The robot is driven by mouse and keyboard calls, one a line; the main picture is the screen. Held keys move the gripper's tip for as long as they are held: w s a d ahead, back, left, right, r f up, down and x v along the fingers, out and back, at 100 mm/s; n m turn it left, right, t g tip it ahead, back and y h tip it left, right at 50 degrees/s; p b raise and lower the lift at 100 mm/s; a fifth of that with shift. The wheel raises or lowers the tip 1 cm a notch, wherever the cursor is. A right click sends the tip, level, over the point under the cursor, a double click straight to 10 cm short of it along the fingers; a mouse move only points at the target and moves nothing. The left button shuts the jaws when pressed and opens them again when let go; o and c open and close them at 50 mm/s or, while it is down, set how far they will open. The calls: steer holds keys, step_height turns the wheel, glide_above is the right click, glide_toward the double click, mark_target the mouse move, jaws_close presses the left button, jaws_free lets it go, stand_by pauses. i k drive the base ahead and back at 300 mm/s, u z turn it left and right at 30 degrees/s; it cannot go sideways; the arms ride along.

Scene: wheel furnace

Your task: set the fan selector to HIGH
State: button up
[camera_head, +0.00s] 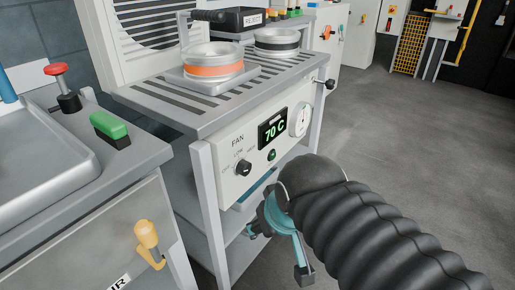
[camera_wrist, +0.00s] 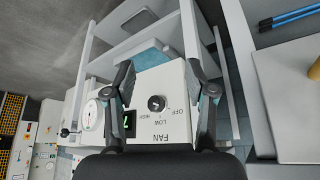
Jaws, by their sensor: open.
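The fan selector (camera_head: 243,168) is a small black knob on a white panel (camera_head: 228,187), with FAN above it and OFF, LOW and HIGH around it. In the wrist view the knob (camera_wrist: 157,103) shows between my fingers, and the labels are upside down. I cannot tell for sure which label its pointer faces. My gripper (camera_head: 276,253) has teal and dark fingers, spread apart and empty, below and right of the knob in the head view. In the wrist view my gripper (camera_wrist: 158,68) has one finger on each side of the knob; no contact shows.
Right of the knob are a green button (camera_head: 271,155), a 70 C display (camera_head: 272,129) and a round gauge (camera_head: 300,120). Pans, one orange-banded (camera_head: 213,68), stand on the slatted top. A neighbouring counter (camera_head: 115,160) is at left. Open floor (camera_head: 400,130) lies to the right.

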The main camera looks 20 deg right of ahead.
mark_target(242, 166)
steer(key=u, duration=0.55)
steer(key=k, duration=1.25)
steer(key=u, duration=0.6)
steer(key=i, duration=0.65)
steer(key=z, duration=0.2)
